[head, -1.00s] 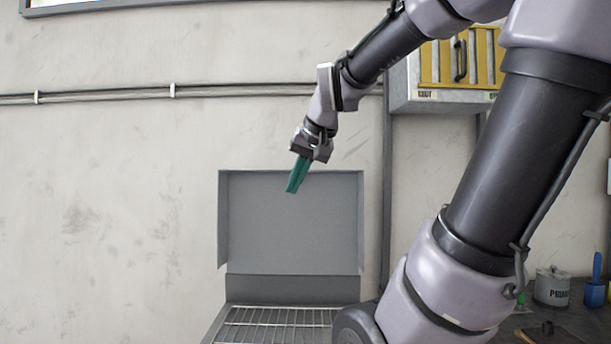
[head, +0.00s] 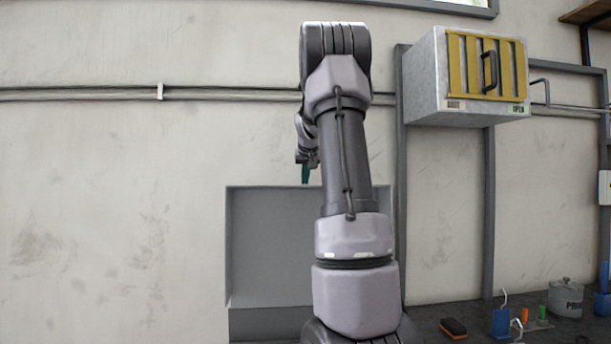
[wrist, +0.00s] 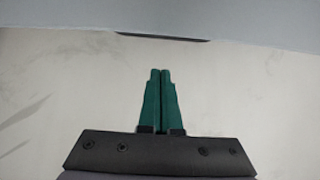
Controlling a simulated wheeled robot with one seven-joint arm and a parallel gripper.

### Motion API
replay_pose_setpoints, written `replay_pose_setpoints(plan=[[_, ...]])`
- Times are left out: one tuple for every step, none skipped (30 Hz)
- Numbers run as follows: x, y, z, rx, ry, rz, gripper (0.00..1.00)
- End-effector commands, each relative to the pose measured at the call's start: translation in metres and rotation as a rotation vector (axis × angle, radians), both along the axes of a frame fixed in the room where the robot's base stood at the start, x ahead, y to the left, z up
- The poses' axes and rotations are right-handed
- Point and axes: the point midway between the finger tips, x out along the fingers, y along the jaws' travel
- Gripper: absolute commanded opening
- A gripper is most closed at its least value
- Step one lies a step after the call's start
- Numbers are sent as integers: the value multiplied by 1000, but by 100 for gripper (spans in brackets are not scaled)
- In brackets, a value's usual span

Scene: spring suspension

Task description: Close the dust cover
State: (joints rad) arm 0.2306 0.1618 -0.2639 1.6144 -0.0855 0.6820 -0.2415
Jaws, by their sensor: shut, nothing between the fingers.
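The dust cover (head: 270,245) is a grey panel with narrow side flanges, standing open and upright in front of the wall in the head view. My gripper (head: 305,182) points down close to the cover's top edge, partly behind my own arm. I cannot tell whether it touches the cover or how far in depth it is from it. In the wrist view the green fingers of my gripper (wrist: 160,72) are together and empty. A pale grey surface, likely the cover (wrist: 220,22), fills the top of that view. My arm hides the cover's right part.
A grey wall cabinet (head: 425,85) with a yellow slatted front hangs at the upper right. A dark bench at the lower right holds a brush (head: 453,328), a blue item (head: 501,323) and a grey can (head: 566,297).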

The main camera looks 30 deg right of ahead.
Motion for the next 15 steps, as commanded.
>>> replay_pose_setpoints(plan=[[7, -4, -9, 2, 3, -1, 0], [11, -5, -14, 2, 4, 0, 0], [16, -8, -19, 1, 3, 0, 0], [20, -10, -23, 2, 3, -1, 0], [23, -12, -28, 2, 4, 0, 0], [27, -14, -32, 1, 3, -1, 0], [31, -16, -36, 1, 3, 0, 0], [34, -17, -40, 2, 2, -1, 0], [32, -16, -40, 1, -1, 0, 0], [26, -13, -39, 1, -2, 1, 0], [22, -10, -39, 1, -2, 1, 0], [17, -8, -40, 2, -2, 1, 0], [14, -6, -41, 3, -1, 1, 0], [11, -4, -41, 3, -1, 1, 0], [8, -2, -41, 2, -1, 2, 0]])
